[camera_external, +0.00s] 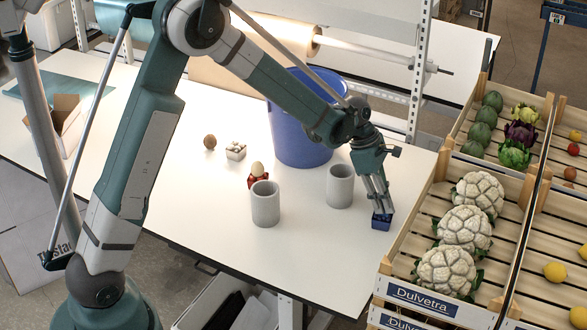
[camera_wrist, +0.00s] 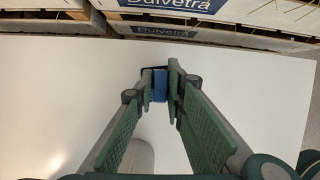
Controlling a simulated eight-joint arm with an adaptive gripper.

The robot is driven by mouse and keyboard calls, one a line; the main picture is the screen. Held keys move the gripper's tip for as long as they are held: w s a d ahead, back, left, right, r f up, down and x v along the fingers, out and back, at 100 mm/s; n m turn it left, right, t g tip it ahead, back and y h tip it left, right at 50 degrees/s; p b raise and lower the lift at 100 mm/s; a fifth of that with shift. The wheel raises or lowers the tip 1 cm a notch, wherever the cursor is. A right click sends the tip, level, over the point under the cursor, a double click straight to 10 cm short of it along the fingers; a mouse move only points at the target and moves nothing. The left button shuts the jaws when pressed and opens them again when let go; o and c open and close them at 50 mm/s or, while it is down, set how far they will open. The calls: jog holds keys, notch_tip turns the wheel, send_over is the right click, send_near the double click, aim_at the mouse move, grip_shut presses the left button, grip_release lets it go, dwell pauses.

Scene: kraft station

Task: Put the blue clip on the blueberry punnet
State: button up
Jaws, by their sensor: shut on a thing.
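My gripper (camera_external: 380,212) points down near the table's right edge. Its fingers are shut on a small bright blue thing, which looks like the blue clip (camera_wrist: 159,86), between the fingertips in the wrist view. The fingers hide much of both, and I cannot tell whether the clip touches the punnet.
Two grey cups (camera_external: 265,205) (camera_external: 340,187) stand left of my gripper, with a blue bin (camera_external: 302,140) behind. A crate of cauliflowers (camera_external: 406,262) borders the table on the right. The table front is clear.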

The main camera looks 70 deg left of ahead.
jog(key=shift+f, duration=0.15)
jog(key=o, duration=0.7)
jog(key=shift+b+v, duration=0.3)
jog(key=shift+v, duration=5.85)
